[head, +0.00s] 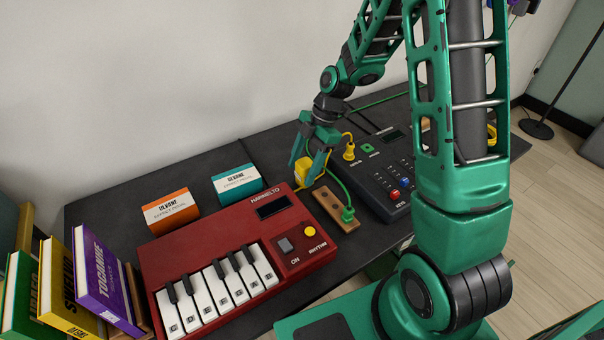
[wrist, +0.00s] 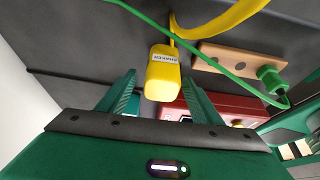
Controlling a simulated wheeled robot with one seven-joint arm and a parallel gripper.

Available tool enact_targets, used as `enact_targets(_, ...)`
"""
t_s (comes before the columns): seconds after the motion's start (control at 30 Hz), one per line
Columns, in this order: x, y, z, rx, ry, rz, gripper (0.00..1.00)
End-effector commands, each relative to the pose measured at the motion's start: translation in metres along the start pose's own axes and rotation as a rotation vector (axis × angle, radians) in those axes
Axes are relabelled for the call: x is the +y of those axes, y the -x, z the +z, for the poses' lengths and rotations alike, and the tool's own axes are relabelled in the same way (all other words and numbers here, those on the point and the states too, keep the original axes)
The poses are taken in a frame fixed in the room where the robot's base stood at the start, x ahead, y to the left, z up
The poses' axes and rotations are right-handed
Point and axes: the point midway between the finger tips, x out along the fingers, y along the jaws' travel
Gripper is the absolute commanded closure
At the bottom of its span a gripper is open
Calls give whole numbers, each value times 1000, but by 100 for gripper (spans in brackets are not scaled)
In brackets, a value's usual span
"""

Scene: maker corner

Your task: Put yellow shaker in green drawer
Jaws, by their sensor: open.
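The yellow shaker (head: 302,171), a small block, is at the table's back middle, close to the wooden socket strip. In the wrist view the shaker (wrist: 162,80) shows a white SHAKER label, and a yellow cord runs by its far end; I cannot tell if they are joined. My gripper (head: 304,167) reaches down over it. In the wrist view my gripper (wrist: 160,88) is open, with one finger on each side of the shaker and gaps showing. A green surface (head: 381,265) shows below the table's front edge, partly hidden by my arm; I cannot tell if it is the drawer.
A wooden strip (head: 327,208) with a green plug stands right of the shaker. A red keyboard (head: 205,235) lies in front, a dark drum machine (head: 372,172) to the right. Teal (head: 237,182) and orange (head: 170,212) boxes stand left. Books (head: 95,280) fill the left corner.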

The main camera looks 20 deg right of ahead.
Motion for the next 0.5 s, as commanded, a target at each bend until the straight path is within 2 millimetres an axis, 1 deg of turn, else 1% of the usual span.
enact_targets(0.03,-2,-8,2,1,-2,-5,41)
enact_targets(0.1,-2,-17,2,0,-1,-4,41)
enact_targets(0.2,-2,-26,2,0,-1,-3,41)
enact_targets(0.3,-2,-29,2,-1,0,-1,41)
enact_targets(0.5,-2,-29,2,-1,-1,0,41)
